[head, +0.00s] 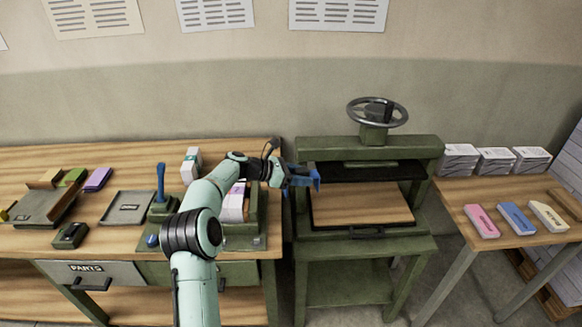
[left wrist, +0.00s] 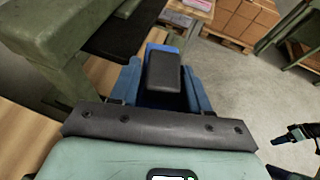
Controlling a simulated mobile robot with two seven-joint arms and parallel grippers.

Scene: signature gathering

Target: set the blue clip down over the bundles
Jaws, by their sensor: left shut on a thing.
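My left gripper (head: 302,178) is over the gap between the wooden bench and the green press. It is shut on the blue clip (head: 316,181), which is held in the air. In the left wrist view the clip shows as a dark block with a bright blue end (left wrist: 163,72) between the blue fingers. A white and purple bundle (head: 234,205) stands in the green fixture (head: 258,226) left of the gripper, partly hidden by my arm. A dark blue-tipped part, likely my right gripper (left wrist: 297,134), shows at the right edge of the left wrist view; its jaws are unclear.
The green press (head: 368,152) with its handwheel (head: 378,112) stands right of the gripper. A white block with a green band (head: 191,164), a blue-handled lever (head: 160,183) and a grey tray (head: 127,208) are on the bench. A side table (head: 492,213) holds coloured blocks and paper stacks.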

